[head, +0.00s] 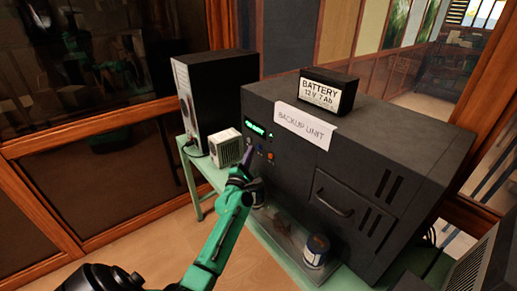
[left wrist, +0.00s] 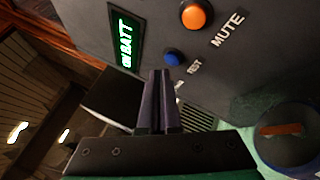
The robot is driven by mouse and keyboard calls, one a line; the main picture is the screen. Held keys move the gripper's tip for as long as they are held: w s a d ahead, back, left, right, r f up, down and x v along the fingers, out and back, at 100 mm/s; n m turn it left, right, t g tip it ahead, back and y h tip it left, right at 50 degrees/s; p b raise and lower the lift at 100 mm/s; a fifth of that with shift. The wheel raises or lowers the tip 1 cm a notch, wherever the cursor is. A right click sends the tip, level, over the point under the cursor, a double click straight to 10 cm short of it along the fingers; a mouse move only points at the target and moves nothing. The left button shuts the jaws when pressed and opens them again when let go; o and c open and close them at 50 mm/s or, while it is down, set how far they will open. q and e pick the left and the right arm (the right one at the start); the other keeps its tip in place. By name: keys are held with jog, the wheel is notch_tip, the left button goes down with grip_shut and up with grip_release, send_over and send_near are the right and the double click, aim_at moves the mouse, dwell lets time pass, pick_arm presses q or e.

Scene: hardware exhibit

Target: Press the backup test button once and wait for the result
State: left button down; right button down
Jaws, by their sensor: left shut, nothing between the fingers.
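The backup unit (head: 300,180) is a large dark grey box with a white "BACKUP UNIT" label. Its green lit display (head: 256,128) reads "ON BATT" in the left wrist view (left wrist: 125,42). There, a blue button (left wrist: 173,57) sits by the word TEST, and a larger orange button (left wrist: 196,15) by the word MUTE. My left gripper (head: 246,156) is shut and empty, its purple-grey fingertips (left wrist: 160,76) pointing at the panel just short of the blue button in the picture. I cannot tell whether they touch it. My right gripper is not in view.
A battery (head: 328,92) stands on top of the unit. A white-fronted dark case (head: 215,95) and a small beige box (head: 226,148) stand to the left. Wood-framed glass is behind.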

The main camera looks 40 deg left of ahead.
pick_arm(q)
jog(key=shift+w, duration=0.15)
dwell(0.7)
jog(key=shift+w+d, duration=0.15)
jog(key=shift+w, duration=0.1)
jog(key=shift+w+d+b, duration=0.1)
jog(key=shift+w+b, duration=0.2)
jog(key=shift+w, duration=0.1)
dwell(0.7)
jog(key=shift+s+a, duration=0.25)
jog(key=shift+s, duration=0.6)
jog(key=shift+s+a+p, duration=0.15)
jog(key=shift+s+p, duration=0.25)
jog(key=shift+s, duration=0.05)
jog(key=shift+s+a, duration=0.3)
jog(key=shift+s, duration=0.7)
jog(key=shift+s+a, duration=0.3)
jog(key=shift+s, duration=0.65)
